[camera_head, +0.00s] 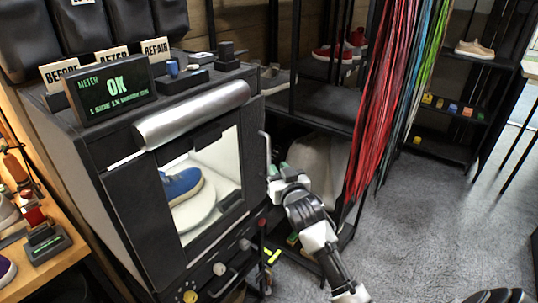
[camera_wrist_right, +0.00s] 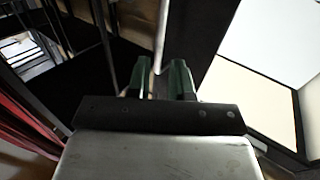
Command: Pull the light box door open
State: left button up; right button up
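The light box (camera_head: 105,150) is a black cabinet at the left of the head view. Its door (camera_head: 137,220) looks shut, and a blue sneaker (camera_head: 181,186) on a white turntable (camera_head: 193,213) shows through the window. A pale vertical handle (camera_head: 266,148) stands at the door's right edge. My right gripper (camera_head: 271,172) is at the lower part of this handle. In the right wrist view, the green-tipped fingers (camera_wrist_right: 157,82) are apart, with the thin handle bar (camera_wrist_right: 161,35) running between them. My left gripper is not in view.
An "OK" meter screen (camera_head: 112,87) and small signs stand on the box top. Knobs (camera_head: 219,268) line its lower front. Red and coloured laces (camera_head: 385,90) hang to the right of my arm. Grey floor (camera_head: 440,220) is open at the right.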

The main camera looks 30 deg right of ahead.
aim_at(269, 156)
jog(key=w, duration=0.2)
jog(key=w+d, duration=0.1)
jog(key=w, duration=0.5)
jog(key=shift+d, duration=0.3)
grip_shut()
